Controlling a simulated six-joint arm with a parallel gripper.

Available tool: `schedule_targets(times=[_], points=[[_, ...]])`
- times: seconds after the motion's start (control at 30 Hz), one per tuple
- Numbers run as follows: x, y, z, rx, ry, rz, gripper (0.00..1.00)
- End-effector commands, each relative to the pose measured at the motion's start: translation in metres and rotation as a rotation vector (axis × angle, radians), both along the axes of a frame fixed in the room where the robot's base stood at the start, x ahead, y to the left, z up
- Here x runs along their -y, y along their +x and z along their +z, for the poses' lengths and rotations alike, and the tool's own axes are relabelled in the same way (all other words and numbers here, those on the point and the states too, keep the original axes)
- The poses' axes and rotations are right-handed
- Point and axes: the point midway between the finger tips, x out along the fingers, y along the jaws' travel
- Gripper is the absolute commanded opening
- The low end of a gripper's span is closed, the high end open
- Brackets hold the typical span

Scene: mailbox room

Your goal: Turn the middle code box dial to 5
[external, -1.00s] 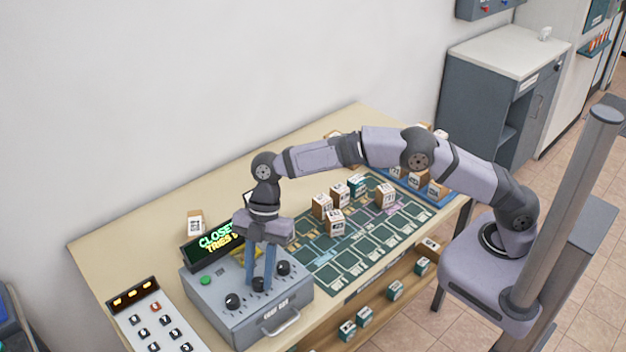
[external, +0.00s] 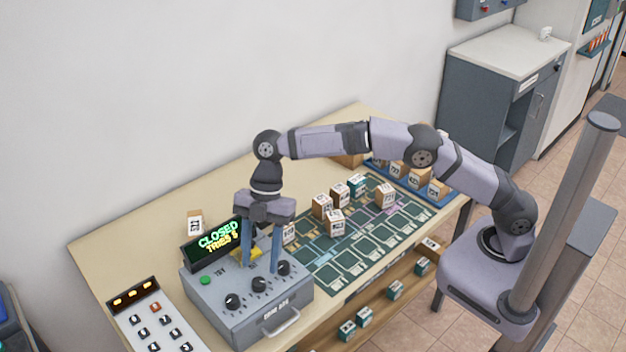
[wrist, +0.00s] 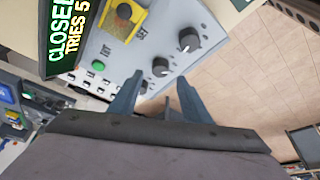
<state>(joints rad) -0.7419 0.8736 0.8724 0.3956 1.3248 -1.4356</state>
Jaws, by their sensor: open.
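The grey code box (external: 215,289) stands at the table's front left with three black dials in a row. The middle dial (external: 258,284) sits between the left dial (external: 232,300) and the right dial (external: 283,268). In the wrist view the middle dial (wrist: 160,66) shows just beyond my fingertips. My gripper (external: 262,267) points down over the box, its blue fingers apart and empty, a little above the middle dial. It also shows in the wrist view (wrist: 160,77). The dial's number cannot be read. The display (external: 217,240) reads CLOSED, TRIES 5.
A green button (external: 205,281) and a yellow part (external: 246,253) are on the box top. A keypad (external: 155,322) lies to its left. Several small boxes stand on the green mat (external: 345,283) to the right. A handle (external: 281,323) sticks out in front.

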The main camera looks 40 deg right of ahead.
Motion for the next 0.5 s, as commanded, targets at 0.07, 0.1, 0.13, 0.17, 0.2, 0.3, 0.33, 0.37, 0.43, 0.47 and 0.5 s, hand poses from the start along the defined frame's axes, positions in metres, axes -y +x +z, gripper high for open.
schedule_targets(times=[0.07,0.1,0.13,0.17,0.2,0.3,0.33,0.37,0.43,0.47,0.5], points=[[0.003,0.003,0.009,0.003,0.003,-0.001,0.43],[0.005,0.003,0.013,0.002,0.001,0.000,0.43],[0.005,0.004,0.016,0.002,0.001,0.000,0.43],[0.006,0.004,0.018,0.002,0.001,0.000,0.43],[0.007,0.005,0.021,0.001,0.001,0.001,0.43],[0.009,0.005,0.024,0.002,0.000,0.001,0.43],[0.009,0.005,0.025,0.002,0.000,0.001,0.43],[0.009,0.005,0.025,0.001,-0.001,0.001,0.43],[0.009,0.005,0.025,0.001,-0.001,0.001,0.43],[0.009,0.005,0.026,0.001,-0.001,0.001,0.43],[0.009,0.005,0.025,0.001,-0.001,0.001,0.43]])
